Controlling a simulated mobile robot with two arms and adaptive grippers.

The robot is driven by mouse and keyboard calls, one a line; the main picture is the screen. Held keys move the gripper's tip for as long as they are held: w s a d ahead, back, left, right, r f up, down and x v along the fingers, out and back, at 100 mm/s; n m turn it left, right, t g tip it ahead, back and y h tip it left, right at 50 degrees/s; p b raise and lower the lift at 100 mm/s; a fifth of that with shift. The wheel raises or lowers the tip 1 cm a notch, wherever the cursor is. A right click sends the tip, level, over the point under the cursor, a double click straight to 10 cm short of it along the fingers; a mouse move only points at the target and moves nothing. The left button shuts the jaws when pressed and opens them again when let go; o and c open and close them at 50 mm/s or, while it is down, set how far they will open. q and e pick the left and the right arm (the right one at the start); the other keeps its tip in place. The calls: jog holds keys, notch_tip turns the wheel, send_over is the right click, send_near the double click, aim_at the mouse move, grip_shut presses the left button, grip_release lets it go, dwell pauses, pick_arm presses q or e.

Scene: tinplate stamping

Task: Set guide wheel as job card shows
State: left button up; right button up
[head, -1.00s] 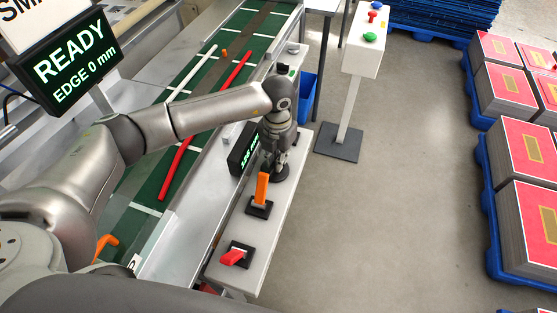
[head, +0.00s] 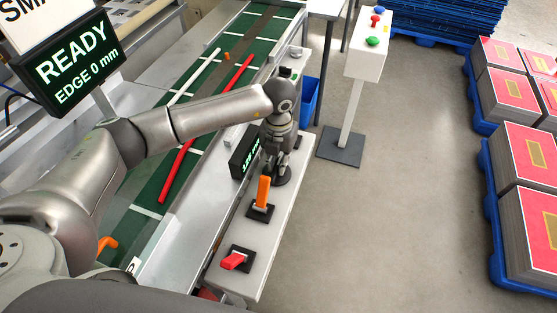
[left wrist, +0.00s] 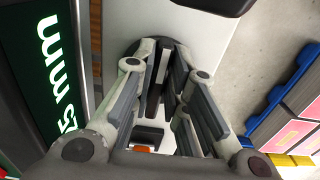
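The guide wheel (head: 282,178) is a dark round piece on the pale ledge beside the belt, mostly covered by my left gripper (head: 279,167). The gripper points down over it. In the left wrist view, the gripper (left wrist: 163,68) has its fingers on either side of the wheel's middle, and part of the dark rim (left wrist: 128,48) shows behind the tips. Whether the fingers press on it is unclear. A small display (head: 245,152) with green characters stands beside the wheel; in the left wrist view it (left wrist: 50,60) reads "mm" sideways. My right gripper is out of view.
A screen (head: 70,65) reads "READY EDGE 0 mm". The green belt (head: 150,190) carries red and white strips.

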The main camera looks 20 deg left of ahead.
aim_at(278, 163)
pick_arm(q)
jog(key=shift+o, duration=1.3)
notch_tip(278, 163, up, 12)
jog(key=shift+f, duration=0.1)
